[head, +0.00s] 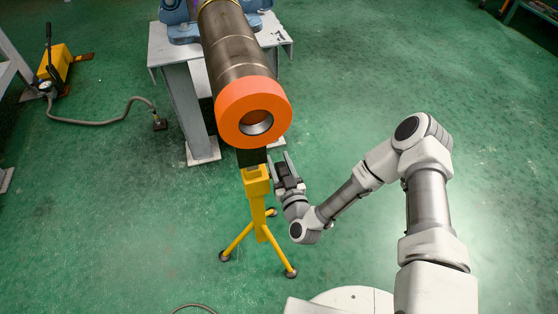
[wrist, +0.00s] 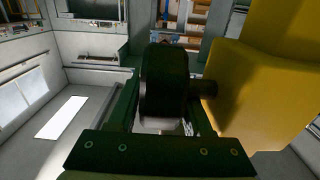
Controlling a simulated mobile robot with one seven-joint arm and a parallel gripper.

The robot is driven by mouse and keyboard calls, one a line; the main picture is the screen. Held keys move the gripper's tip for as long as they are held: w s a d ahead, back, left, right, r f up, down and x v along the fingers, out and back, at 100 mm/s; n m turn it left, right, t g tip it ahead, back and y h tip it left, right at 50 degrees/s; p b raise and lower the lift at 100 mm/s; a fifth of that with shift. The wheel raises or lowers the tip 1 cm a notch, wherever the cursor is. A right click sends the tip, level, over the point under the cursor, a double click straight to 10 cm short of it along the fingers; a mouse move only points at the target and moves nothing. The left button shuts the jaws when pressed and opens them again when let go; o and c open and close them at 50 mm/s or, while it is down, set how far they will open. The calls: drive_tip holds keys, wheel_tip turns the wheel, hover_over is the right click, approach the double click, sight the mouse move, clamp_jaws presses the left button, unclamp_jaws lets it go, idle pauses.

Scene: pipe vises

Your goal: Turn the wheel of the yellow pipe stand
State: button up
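The yellow pipe stand (head: 257,202) stands upright on the floor on tripod legs, under the orange-collared end of a pipe. My gripper (head: 279,157) is right beside the upper part of the stand, on its right, with its fingers apart. In the wrist view, the dark wheel (wrist: 165,85) sits between the two dark green fingers of my gripper (wrist: 180,30). A short shaft joins it to the stand's yellow block (wrist: 255,85) at right. The fingers look open around the wheel, with narrow gaps. The wheel is hard to make out in the head view.
The large pipe (head: 232,45), with its orange collar (head: 235,92), hangs out over the stand from a grey table (head: 177,60). A yellow pump (head: 58,63) with a hose lies at far left. The green floor (head: 400,70) at right is clear.

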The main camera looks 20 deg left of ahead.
sight(279, 169)
clamp_jaws()
drive_tip(key=shift+r+p, duration=0.15)
drive_tip(key=shift+p, duration=0.4)
drive_tip(key=shift+f+g+h+p, duration=0.6)
drive_tip(key=shift+g+h+p, duration=0.55)
drive_tip(key=shift+g+p, duration=0.7)
drive_tip(key=shift+f+g+h+p, duration=0.65)
drive_tip(key=shift+g+h+p, duration=0.45)
drive_tip(key=shift+g+p, duration=0.75)
drive_tip(key=shift+f+g+h+p, duration=0.6)
drive_tip(key=shift+g+h+p, duration=0.75)
drive_tip(key=shift+p, duration=0.8)
drive_tip(key=shift+f+g, duration=0.1)
drive_tip(key=shift+g, duration=0.15)
drive_tip(key=shift+o, duration=1.9)
unclamp_jaws()
